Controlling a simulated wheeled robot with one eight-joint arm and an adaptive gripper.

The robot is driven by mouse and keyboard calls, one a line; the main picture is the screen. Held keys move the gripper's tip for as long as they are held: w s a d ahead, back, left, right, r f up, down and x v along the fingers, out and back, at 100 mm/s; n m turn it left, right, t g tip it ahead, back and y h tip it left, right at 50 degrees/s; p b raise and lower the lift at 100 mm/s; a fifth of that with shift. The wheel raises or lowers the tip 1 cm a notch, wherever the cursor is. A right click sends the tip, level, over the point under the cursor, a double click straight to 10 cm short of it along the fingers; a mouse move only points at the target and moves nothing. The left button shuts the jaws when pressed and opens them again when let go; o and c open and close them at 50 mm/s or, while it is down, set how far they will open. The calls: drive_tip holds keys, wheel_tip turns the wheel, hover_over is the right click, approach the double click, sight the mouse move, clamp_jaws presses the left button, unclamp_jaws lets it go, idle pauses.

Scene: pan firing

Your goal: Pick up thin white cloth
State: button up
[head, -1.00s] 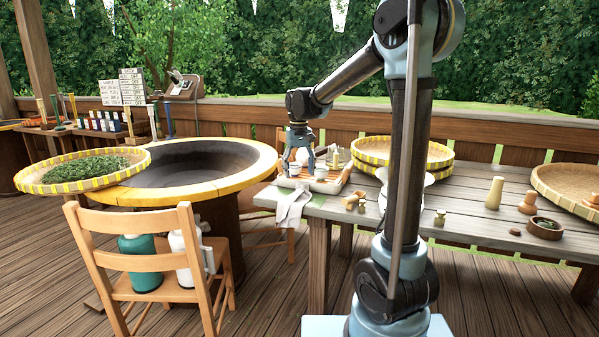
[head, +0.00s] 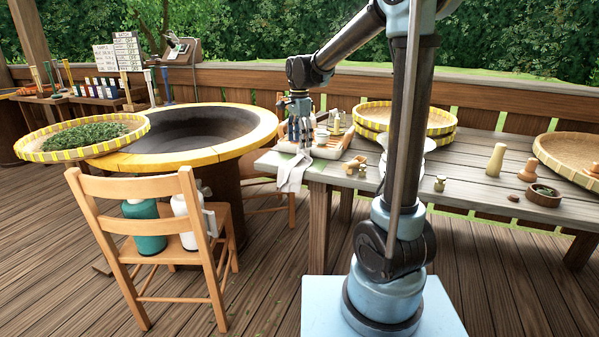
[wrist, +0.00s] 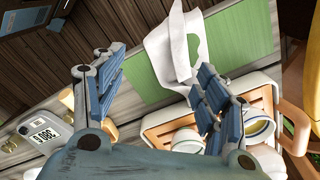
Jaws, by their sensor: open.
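The thin white cloth (head: 291,174) hangs over the near left corner of the grey wooden table. In the wrist view, the cloth (wrist: 168,52) lies partly on a green strip, with a raised fold near my right-hand finger. My gripper (head: 300,143) is above the cloth's upper end, beside the tea tray. In the wrist view, the gripper (wrist: 158,65) is open, its two blue-grey fingers wide apart. The fold reaches into the right side of the gap. The right-hand finger partly hides the cloth and the tray; contact cannot be told.
A tray (wrist: 150,128) with white cups is close to the right-hand finger. A device with a digital display (wrist: 42,140) sits at lower left in the wrist view. The yellow-rimmed wok stove (head: 262,135) and a wooden chair (head: 130,187) stand left of the table.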

sight(300, 169)
drive_tip(key=shift+m, duration=0.6)
drive_tip(key=shift+f, duration=5.1)
drive_tip(key=shift+c, duration=0.2)
drive_tip(key=shift+s, duration=0.1)
drive_tip(key=c, duration=0.6)
drive_tip(key=shift+c, duration=0.7)
wheel_tip(300, 169, up, 4)
drive_tip(key=shift+f, duration=0.25)
clamp_jaws()
wheel_tip(300, 169, up, 8)
drive_tip(key=shift+r, duration=0.25)
